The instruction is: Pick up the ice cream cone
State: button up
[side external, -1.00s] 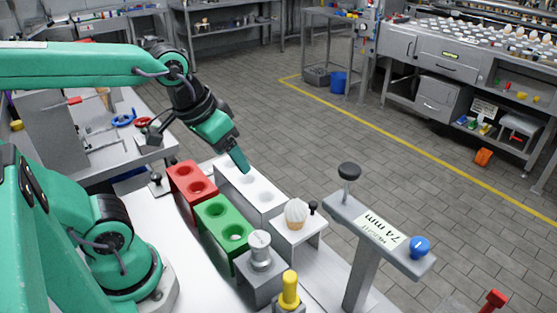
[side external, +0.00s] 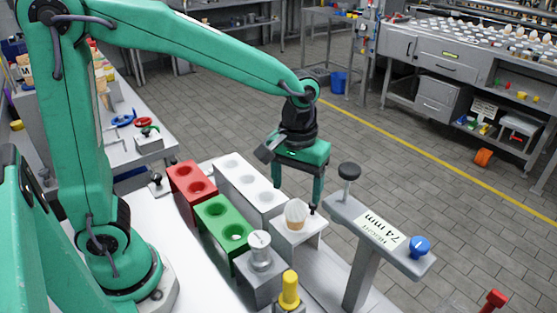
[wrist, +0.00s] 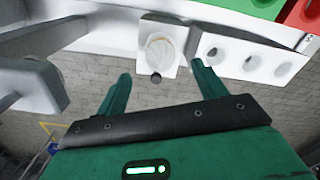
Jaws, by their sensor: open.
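The ice cream cone (side external: 296,214) has a white swirl top and a tan wafer. It stands upright on a small white stand (side external: 300,234). In the wrist view the white top of the cone (wrist: 160,47) shows on the stand, ahead of the fingertips. My gripper (side external: 295,198) is open and empty, close to the cone and pointing down, with the fingers spread apart. Nothing touches the cone that I can see.
A white block with holes (side external: 250,190), a green block (side external: 224,222) and a red block (side external: 191,180) lie left of the cone. A metal cylinder on a grey block (side external: 261,250) stands in front.

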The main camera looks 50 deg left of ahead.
aim_at(296, 213)
jog(key=shift+w+d+f, duration=0.1)
jog(key=shift+d+f, duration=0.05)
jog(key=shift+d, duration=0.05)
jog(key=shift+a+f, duration=0.2)
jog(key=shift+f, duration=3.7)
jog(key=c, duration=0.8)
